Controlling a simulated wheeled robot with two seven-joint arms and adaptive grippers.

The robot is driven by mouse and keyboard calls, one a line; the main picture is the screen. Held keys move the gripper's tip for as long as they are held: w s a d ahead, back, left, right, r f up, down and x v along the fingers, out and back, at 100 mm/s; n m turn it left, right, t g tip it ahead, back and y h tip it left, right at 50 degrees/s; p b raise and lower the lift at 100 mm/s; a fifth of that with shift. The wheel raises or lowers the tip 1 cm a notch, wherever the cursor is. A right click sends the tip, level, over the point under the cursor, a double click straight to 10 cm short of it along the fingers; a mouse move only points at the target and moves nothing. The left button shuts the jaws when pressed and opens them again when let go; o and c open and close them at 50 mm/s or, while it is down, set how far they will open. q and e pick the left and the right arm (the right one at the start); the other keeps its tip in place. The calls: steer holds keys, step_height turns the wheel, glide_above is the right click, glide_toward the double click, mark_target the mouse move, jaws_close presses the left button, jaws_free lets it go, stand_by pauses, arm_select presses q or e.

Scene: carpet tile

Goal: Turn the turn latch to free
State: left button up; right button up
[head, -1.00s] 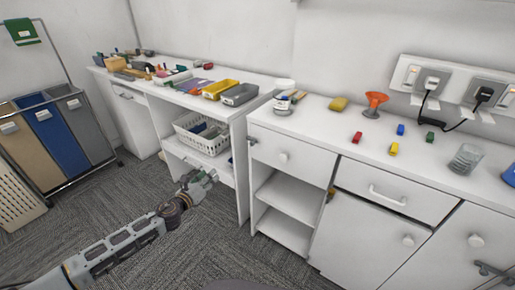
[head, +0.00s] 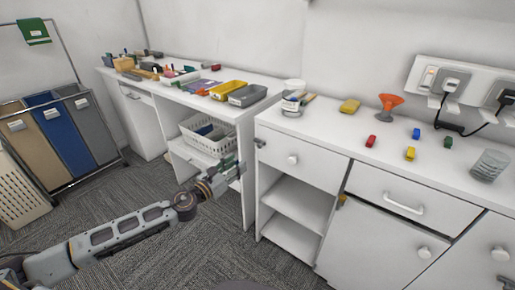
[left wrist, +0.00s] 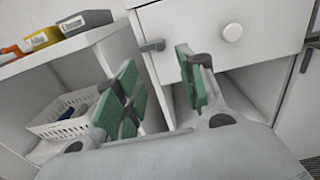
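A small dark grey turn latch (head: 260,143) sits at the upper left edge of the white drawer front (head: 300,160), left of its round knob. In the left wrist view the turn latch (left wrist: 152,45) lies roughly level across the edge of the drawer front. My left gripper (head: 229,168) is in front of the gap beside the cabinet, lower and to the left of the latch. In the left wrist view my left gripper (left wrist: 157,65) has its green-padded fingers spread, with nothing between them; the latch appears beyond the gap. My right gripper is not in view.
An open shelf (head: 295,205) lies below the drawer. A white basket (head: 207,138) stands under the left counter, close behind my left gripper. Small coloured blocks, an orange funnel (head: 390,103) and a glass (head: 489,166) stand on the right counter. The carpet in front is clear.

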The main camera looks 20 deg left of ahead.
arm_select(q)
steer(key=shift+w, duration=0.15)
glide_toward(258, 146)
steer(key=shift+x, duration=1.95)
steer(key=shift+p+x, duration=0.3)
steer(key=shift+x, duration=2.3)
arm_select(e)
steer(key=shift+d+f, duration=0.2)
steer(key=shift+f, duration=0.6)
arm_select(q)
steer(key=shift+d, duration=0.1)
jaws_close()
